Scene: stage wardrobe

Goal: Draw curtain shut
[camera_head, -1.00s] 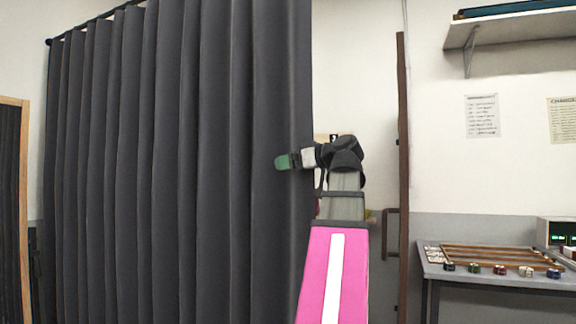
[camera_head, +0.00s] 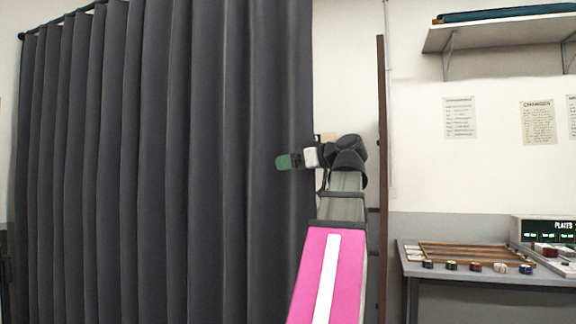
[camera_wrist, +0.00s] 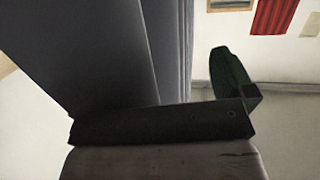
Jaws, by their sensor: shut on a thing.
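The dark grey curtain (camera_head: 160,170) hangs in vertical folds from a dark rail (camera_head: 62,18) and fills the left half of the head view. Its right edge is at my gripper (camera_head: 290,161), which has a green fingertip lying against the curtain's front. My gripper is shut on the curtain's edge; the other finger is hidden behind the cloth. In the wrist view the curtain (camera_wrist: 95,50) rises beside my gripper's dark finger bar, with a green fingertip to its right.
Right of the curtain stands a dark brown upright post (camera_head: 382,150) against the white wall. A grey table (camera_head: 480,281) with a wooden frame, several small round items and a lit console (camera_head: 545,235) is at the right. A shelf (camera_head: 495,32) hangs above.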

